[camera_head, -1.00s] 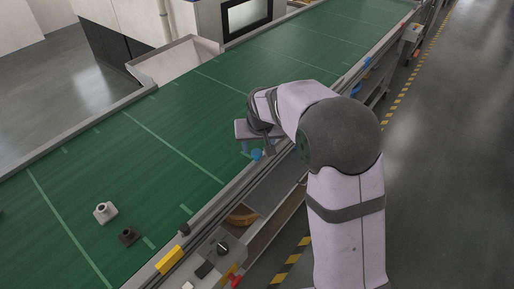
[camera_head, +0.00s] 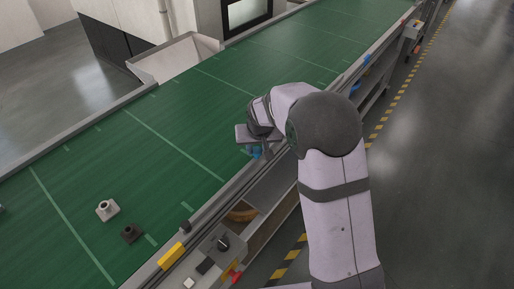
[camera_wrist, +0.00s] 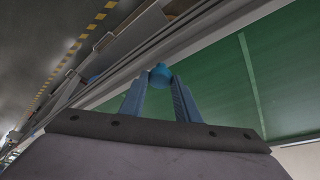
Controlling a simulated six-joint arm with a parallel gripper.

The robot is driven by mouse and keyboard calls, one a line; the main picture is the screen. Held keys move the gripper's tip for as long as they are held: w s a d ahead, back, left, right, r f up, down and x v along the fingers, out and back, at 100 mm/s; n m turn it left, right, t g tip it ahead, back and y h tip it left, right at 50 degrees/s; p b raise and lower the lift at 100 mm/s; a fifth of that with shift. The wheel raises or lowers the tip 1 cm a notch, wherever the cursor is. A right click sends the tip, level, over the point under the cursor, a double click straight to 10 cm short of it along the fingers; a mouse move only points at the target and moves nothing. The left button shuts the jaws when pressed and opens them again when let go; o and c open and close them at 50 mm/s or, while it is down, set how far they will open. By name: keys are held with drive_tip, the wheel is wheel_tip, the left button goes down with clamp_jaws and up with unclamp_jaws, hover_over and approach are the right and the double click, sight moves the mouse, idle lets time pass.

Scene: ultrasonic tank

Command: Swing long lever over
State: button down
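A round blue knob (camera_wrist: 160,75), apparently the lever's end, shows at the fingertips in the wrist view. In the head view it is a small blue spot (camera_head: 255,153) beside the conveyor's near rail. The lever's shaft is not clearly visible. My gripper (camera_wrist: 160,85) points at the knob from above the rail, with one finger on each side of it. The fingers stand about a knob's width apart. Whether they press on it cannot be told. In the head view my gripper (camera_head: 257,146) largely hides the spot.
The green conveyor belt (camera_head: 135,165) carries a white part (camera_head: 107,210) and a dark part (camera_head: 131,233) at lower left. A control box (camera_head: 213,262) with a dark knob and a yellow block (camera_head: 171,256) sit along the near rail. Another blue item (camera_head: 355,88) is farther along.

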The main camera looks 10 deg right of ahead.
drive_tip(key=shift+a, duration=0.1)
drive_tip(key=shift+w+a+r+n, duration=0.1)
drive_tip(key=shift+w+a+n, duration=0.2)
drive_tip(key=shift+w+a, duration=0.2)
drive_tip(key=w+a+n, duration=0.1)
drive_tip(key=a, duration=0.1)
drive_tip(key=w+a+n+y+p, duration=0.1)
drive_tip(key=w+a, duration=0.1)
drive_tip(key=w+a+n, duration=0.1)
drive_tip(key=w+a, duration=0.1)
drive_tip(key=a, duration=0.1)
drive_tip(key=w+a+n, duration=0.1)
drive_tip(key=a, duration=0.1)
drive_tip(key=w+a+n+y+p, duration=0.1)
drive_tip(key=a, duration=0.2)
drive_tip(key=w+a+n, duration=0.1)
drive_tip(key=a, duration=0.2)
drive_tip(key=shift+g+y, duration=0.3)
drive_tip(key=shift+g, duration=0.1)
drive_tip(key=shift+w+a+n+g+p, duration=0.15)
drive_tip(key=shift+a+n+p, duration=0.45)
drive_tip(key=shift+a, duration=0.75)
drive_tip(key=shift+w+a+n+g+p, duration=0.15)
drive_tip(key=shift+a+n+p, duration=0.4)
drive_tip(key=shift+a, duration=0.8)
drive_tip(key=shift+a+y, duration=0.3)
drive_tip(key=shift+a, duration=0.05)
drive_tip(key=shift+s+a, duration=0.1)
drive_tip(key=shift+a, duration=0.1)
